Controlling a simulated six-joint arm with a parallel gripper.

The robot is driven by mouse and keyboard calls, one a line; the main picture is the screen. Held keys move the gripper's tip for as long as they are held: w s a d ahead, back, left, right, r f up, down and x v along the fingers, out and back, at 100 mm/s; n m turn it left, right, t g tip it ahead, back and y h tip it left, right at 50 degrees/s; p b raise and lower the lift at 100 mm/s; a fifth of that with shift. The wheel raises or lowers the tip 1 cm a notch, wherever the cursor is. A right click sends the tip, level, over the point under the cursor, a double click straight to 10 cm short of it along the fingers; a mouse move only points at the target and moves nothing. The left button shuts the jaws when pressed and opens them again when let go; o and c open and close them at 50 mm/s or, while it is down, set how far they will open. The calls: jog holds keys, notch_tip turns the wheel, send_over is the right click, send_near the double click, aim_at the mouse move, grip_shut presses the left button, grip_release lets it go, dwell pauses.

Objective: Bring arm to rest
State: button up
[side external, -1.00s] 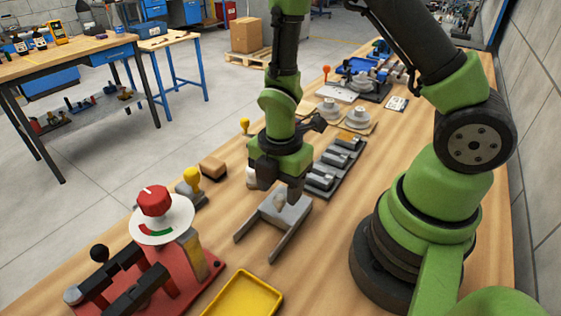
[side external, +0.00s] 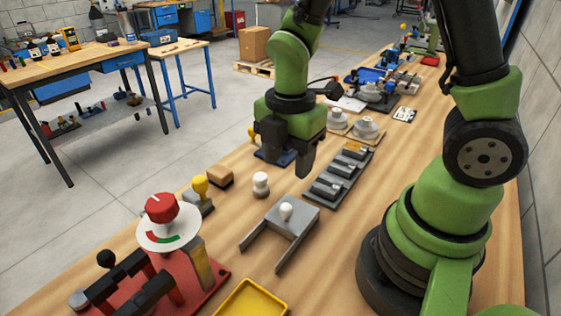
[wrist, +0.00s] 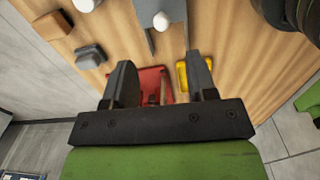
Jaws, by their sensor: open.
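My gripper (side external: 288,162) hangs in the air above the wooden bench, pointing down, with its two dark fingers apart and nothing between them. It also shows in the wrist view (wrist: 160,75), again empty. Below and nearer the camera, a grey forked fixture (side external: 291,222) with a white knob (side external: 286,211) lies on the bench, apart from my fingers. A white peg (side external: 261,184) stands left of the fixture. I cannot make out any copper tube.
A black row of clamps (side external: 340,178) lies right of my gripper. A red-knobbed dial station (side external: 162,209) and a yellow tray (side external: 252,299) are near the front. A brown block (side external: 220,176) and a yellow-topped stamp (side external: 200,188) stand left. Bare wood surrounds the forked fixture.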

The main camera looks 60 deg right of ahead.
jog(key=s+r+m+t+y, duration=0.1)
jog(key=s+r+m+t, duration=0.2)
jog(key=r+m, duration=0.5)
jog(key=s+r+m+t+y, duration=0.1)
jog(key=s+r+m+t, duration=0.3)
jog(key=r+m, duration=0.4)
jog(key=shift+s+a+r+m, duration=0.25)
jog(key=shift+s+m, duration=0.6)
jog(key=shift+m, duration=1.95)
